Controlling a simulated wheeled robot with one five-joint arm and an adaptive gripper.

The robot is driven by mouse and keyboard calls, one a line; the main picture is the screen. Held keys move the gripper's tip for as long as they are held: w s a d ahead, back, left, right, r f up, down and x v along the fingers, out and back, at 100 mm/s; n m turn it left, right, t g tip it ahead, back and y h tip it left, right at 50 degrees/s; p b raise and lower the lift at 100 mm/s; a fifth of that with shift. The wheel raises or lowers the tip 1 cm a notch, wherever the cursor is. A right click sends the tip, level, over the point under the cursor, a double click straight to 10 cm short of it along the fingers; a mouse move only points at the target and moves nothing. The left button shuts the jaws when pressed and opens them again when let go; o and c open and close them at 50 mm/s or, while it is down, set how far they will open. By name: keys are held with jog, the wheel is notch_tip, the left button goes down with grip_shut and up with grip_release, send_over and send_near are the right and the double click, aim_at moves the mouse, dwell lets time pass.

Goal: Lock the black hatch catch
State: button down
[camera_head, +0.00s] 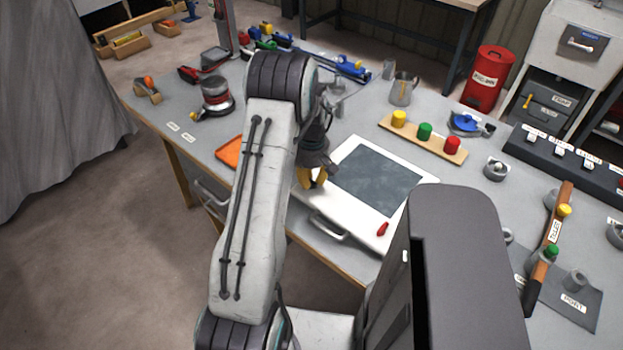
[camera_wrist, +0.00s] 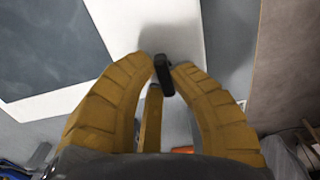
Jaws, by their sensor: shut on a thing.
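The hatch is a white panel (camera_head: 350,213) with a dark grey window, lying on the workbench in the head view. The black hatch catch (camera_wrist: 163,75) shows in the wrist view as a small black lever between my fingertips. My gripper (camera_head: 313,183) is at the left corner of the white panel, with its yellow fingers pointing down. In the wrist view my gripper (camera_wrist: 165,70) is closed on the black catch, one finger on each side. A red catch (camera_head: 383,229) sits on the panel's near right corner.
An orange tray (camera_head: 230,151) lies left of my gripper. Behind the panel are a wooden strip with coloured knobs (camera_head: 424,140) and a metal mug (camera_head: 403,88). A red bin (camera_head: 487,78) stands beyond.

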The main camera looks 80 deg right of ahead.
jog(key=shift+f, duration=0.1)
jog(key=m+b, duration=0.2)
jog(key=m, duration=0.2)
jog(key=shift+f, duration=0.1)
jog(key=m+b, duration=0.2)
jog(key=m, duration=0.2)
jog(key=shift+s+a, duration=0.1)
jog(key=shift+a, duration=0.05)
jog(key=m+b, duration=0.1)
jog(key=m, duration=0.4)
jog(key=shift+a, duration=0.1)
jog(key=m+b, duration=0.1)
jog(key=m, duration=0.3)
jog(key=shift+a+m, duration=0.1)
jog(key=shift+m, duration=0.3)
jog(key=c, duration=1.1)
grip_release()
jog(key=shift+r, duration=0.3)
